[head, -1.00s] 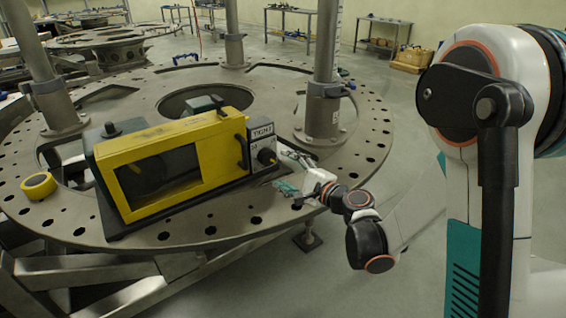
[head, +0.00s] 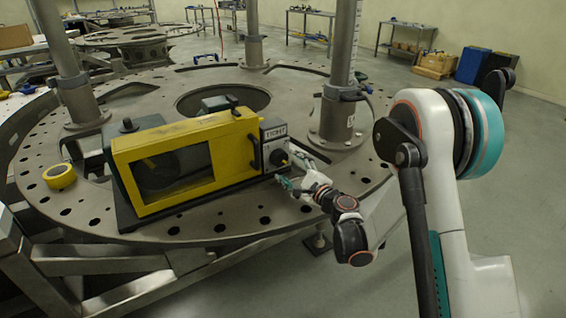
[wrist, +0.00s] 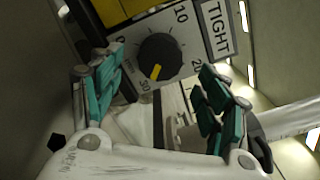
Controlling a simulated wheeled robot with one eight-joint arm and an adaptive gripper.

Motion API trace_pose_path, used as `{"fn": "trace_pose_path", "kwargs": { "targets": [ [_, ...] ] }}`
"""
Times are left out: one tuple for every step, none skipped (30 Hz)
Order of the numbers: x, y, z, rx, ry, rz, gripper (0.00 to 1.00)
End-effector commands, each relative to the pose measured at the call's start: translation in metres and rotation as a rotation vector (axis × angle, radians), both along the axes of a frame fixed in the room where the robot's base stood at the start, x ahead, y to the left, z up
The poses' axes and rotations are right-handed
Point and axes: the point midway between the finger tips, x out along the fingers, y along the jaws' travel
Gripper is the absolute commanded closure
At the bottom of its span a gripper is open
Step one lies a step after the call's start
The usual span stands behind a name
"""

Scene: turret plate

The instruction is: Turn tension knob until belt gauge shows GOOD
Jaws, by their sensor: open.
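The tension knob (wrist: 160,57) is round and black with a yellow pointer mark, set on a grey dial panel with numbers around it. The pointer aims at the lower left in the wrist view. The belt gauge (wrist: 217,28) beside it reads TIGHT; it also shows in the head view (head: 275,132). The panel is on the right end of the yellow-framed machine (head: 225,135) with a window. My gripper (wrist: 155,100) is open, its teal-padded fingers apart with nothing between them, just short of the knob. In the head view my gripper (head: 298,172) is in front of the panel.
The machine stands on a round metal turret plate (head: 210,225) with holes and several upright posts. One post (head: 343,75) stands close behind the gauge panel. A yellow tape-like roll (head: 60,177) lies at the left. The floor to the right is open.

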Motion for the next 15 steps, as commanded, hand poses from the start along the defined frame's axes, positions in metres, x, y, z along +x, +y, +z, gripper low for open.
{"fn": "trace_pose_path", "kwargs": {
  "targets": [
    [0.008, 0.006, -0.003, 0.0, 0.0, 0.002, 0.31],
    [0.012, 0.009, -0.002, 0.0, 0.0, 0.001, 0.31],
    [0.017, 0.013, -0.002, 0.0, 0.0, 0.001, 0.31],
    [0.02, 0.015, -0.002, 0.0, 0.0, 0.001, 0.31],
    [0.023, 0.017, -0.002, 0.0, 0.0, 0.0, 0.31],
    [0.027, 0.02, -0.002, 0.0, 0.0, 0.001, 0.31],
    [0.029, 0.022, -0.001, 0.0, 0.0, 0.001, 0.31],
    [0.031, 0.023, -0.001, 0.0, 0.0, 0.001, 0.31],
    [0.033, 0.025, -0.001, 0.0, 0.0, 0.001, 0.31],
    [0.035, 0.025, -0.001, 0.0, 0.0, 0.0, 0.31],
    [0.036, 0.026, -0.001, 0.0, 0.0, 0.0, 0.31],
    [0.037, 0.027, 0.0, 0.0, 0.0, 0.0, 0.31],
    [0.037, 0.027, 0.0, 0.0, 0.0, 0.0, 0.31],
    [0.038, 0.027, 0.0, 0.0, 0.0, 0.0, 0.31],
    [0.038, 0.027, 0.0, 0.0, 0.0, 0.0, 0.31]
  ]
}}
